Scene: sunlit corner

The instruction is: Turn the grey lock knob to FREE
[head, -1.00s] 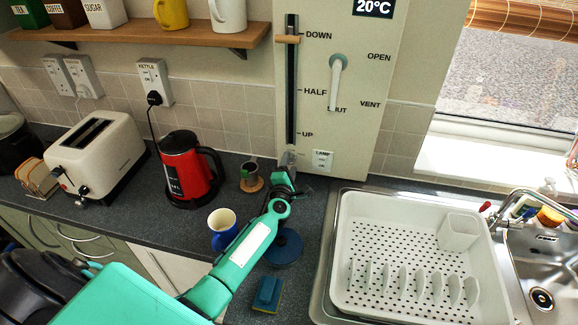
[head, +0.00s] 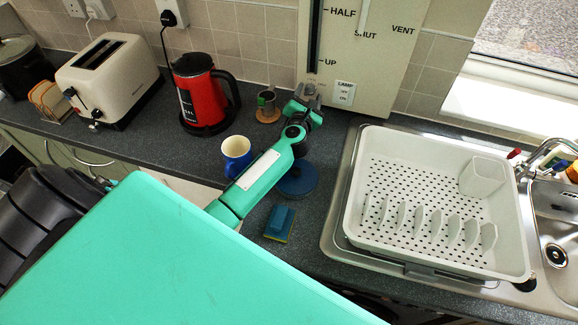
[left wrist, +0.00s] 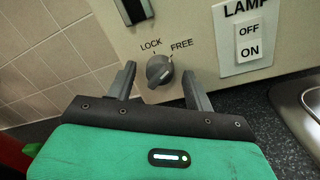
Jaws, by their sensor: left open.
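The grey lock knob (left wrist: 159,71) is on the cream panel in the left wrist view, below the printed words LOCK and FREE. Its raised ridge looks slanted, but I cannot tell for sure which word it points to. My left gripper (left wrist: 157,76) is open, with one finger to each side of the knob and a gap on both sides. In the head view my left gripper (head: 309,92) is at the panel's lower left corner and the knob cannot be made out there. My right gripper is not in view.
The LAMP switch (head: 344,94) is right of my left gripper. A white dish rack (head: 362,235) stands to the right.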

